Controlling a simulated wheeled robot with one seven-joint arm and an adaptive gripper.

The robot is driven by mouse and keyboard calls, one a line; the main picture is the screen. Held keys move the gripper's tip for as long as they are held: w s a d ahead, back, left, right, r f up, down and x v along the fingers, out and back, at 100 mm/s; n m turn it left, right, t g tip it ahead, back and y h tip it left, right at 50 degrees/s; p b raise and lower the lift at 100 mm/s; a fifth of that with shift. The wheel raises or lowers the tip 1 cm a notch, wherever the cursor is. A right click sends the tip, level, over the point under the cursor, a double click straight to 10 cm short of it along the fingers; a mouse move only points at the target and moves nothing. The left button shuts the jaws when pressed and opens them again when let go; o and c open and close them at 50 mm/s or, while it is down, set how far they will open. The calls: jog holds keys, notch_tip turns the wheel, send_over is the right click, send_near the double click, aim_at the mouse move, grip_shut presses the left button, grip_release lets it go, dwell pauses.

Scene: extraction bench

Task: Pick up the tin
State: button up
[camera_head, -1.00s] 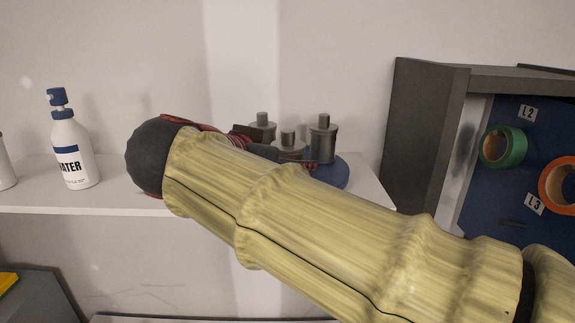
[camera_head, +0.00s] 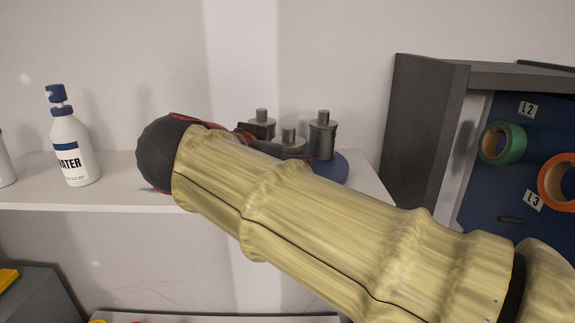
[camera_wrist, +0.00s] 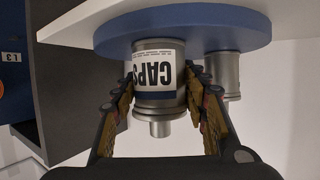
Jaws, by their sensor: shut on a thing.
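A grey metal tin (camera_wrist: 160,98) with a white label reading CAPS shows upside down in the wrist view. My gripper (camera_wrist: 152,80) has one finger on each side of it and is shut on it. The tin's base is at the blue round stand (camera_wrist: 110,38), and I cannot tell whether it touches. A second grey tin (camera_wrist: 222,72) stands beside it on the right. In the head view, grey tins show behind my arm at the left (camera_head: 262,128), middle (camera_head: 290,138) and right (camera_head: 322,138).
The blue stand (camera_head: 335,168) rests near the right end of the white shelf (camera_head: 110,197). A white WATER bottle (camera_head: 72,150) stands left of my wrist. A dark cabinet (camera_head: 415,140) with green tape (camera_head: 494,143) and orange tape (camera_head: 549,182) is close on the right.

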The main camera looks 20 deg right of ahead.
grip_shut()
jog(key=shift+r, duration=0.1)
dwell(0.3)
notch_tip(320, 180, up, 28)
jog(key=p, duration=0.2)
jog(key=shift+p, duration=0.4)
